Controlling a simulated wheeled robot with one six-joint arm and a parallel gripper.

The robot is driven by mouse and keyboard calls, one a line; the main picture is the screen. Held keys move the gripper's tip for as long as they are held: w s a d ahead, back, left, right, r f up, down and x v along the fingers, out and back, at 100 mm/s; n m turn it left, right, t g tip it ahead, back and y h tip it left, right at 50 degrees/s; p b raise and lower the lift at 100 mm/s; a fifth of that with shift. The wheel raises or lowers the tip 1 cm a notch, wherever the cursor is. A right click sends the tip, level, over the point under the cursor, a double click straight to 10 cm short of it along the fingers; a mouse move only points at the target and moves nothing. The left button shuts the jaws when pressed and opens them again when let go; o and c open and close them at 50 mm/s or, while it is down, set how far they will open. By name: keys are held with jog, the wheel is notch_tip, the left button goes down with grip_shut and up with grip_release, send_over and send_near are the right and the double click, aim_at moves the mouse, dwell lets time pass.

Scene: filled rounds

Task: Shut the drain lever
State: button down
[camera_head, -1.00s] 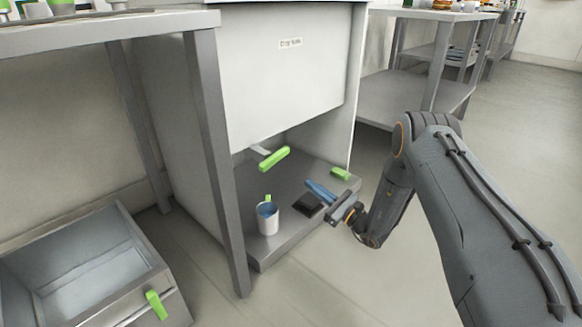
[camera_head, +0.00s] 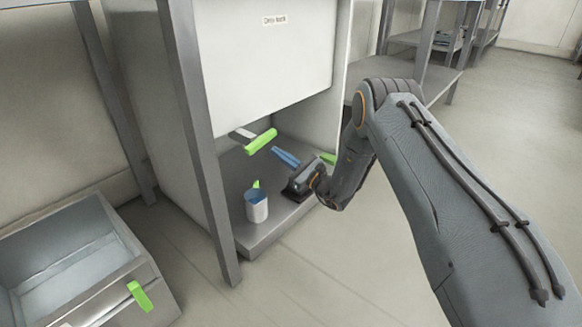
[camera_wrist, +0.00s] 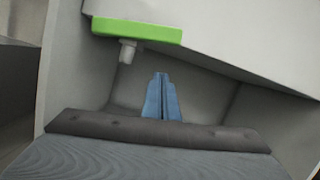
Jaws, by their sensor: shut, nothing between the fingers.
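The drain lever (camera_head: 261,142) has a bright green handle on a grey stem and sticks out under the white front panel of the cabinet. In the wrist view its green handle (camera_wrist: 137,31) lies across the upper left, above and left of my fingertips. My gripper (camera_head: 286,158) has blue fingers, shut together and empty. It is inside the open lower bay, just right of and slightly below the lever. In the wrist view the fingers (camera_wrist: 161,98) point into the bay and show a gap to the handle.
A white and blue cup (camera_head: 257,207) with a green tab stands on the grey base shelf (camera_head: 262,238) below the lever. Another green piece (camera_head: 328,158) is at the right. A grey table leg (camera_head: 205,170) stands left of the bay. An open bin (camera_head: 140,270) sits lower left.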

aim_at(261, 141)
jog(key=shift+s+a+r+b, duration=0.1)
jog(key=shift+s+r+b, duration=0.15)
jog(key=shift+r, duration=0.7)
jog(key=shift+s+r+b, duration=0.1)
jog(key=shift+r+b, duration=0.1)
jog(key=shift+r, duration=0.75)
